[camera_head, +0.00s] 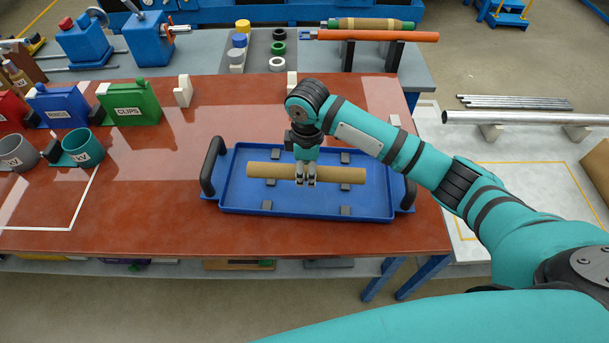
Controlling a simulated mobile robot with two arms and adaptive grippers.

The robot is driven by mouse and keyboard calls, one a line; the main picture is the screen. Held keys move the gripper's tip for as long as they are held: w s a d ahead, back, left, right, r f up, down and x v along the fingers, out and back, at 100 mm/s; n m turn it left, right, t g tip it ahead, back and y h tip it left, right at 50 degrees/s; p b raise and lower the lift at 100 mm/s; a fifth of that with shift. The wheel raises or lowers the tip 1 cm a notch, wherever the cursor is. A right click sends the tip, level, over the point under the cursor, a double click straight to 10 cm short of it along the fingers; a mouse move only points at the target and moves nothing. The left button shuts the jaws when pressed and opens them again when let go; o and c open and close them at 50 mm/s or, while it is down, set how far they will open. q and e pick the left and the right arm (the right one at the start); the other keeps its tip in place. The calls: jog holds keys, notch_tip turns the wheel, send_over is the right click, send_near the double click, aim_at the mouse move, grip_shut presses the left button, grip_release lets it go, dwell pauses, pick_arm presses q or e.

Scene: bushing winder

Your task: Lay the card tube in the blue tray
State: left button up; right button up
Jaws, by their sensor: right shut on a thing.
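The card tube (342,175) is a tan cylinder lying level, left to right, over the middle of the blue tray (300,206). The tray sits on the red-brown table, with a black handle at each end and several small dark blocks on its floor. My right gripper (306,182) points down and is shut on the tube near its middle. I cannot tell whether the tube touches the blocks or hangs just above them. The fingers hide a short part of the tube. My left gripper is not in view.
On the table (140,215) at the left stand a blue holder (60,108), a green holder (130,103) and a teal cup (83,148). A back bench holds an orange tube (375,36) and several rings. The table is bare between the teal cup and the tray.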

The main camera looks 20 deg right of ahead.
send_over(308, 196)
jog(key=f, duration=0.4)
jog(key=shift+s+a+p, duration=0.1)
jog(key=shift+s+p, duration=0.1)
jog(key=shift+p, duration=0.2)
jog(key=f, duration=0.2)
jog(key=shift+w+f, duration=0.2)
jog(key=shift+f, duration=0.6)
jog(key=o, duration=1.1)
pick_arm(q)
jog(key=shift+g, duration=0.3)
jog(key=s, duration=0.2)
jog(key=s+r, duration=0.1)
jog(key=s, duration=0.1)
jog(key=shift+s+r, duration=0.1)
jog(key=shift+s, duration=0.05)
pick_arm(e)
jog(key=shift+o, duration=0.2)
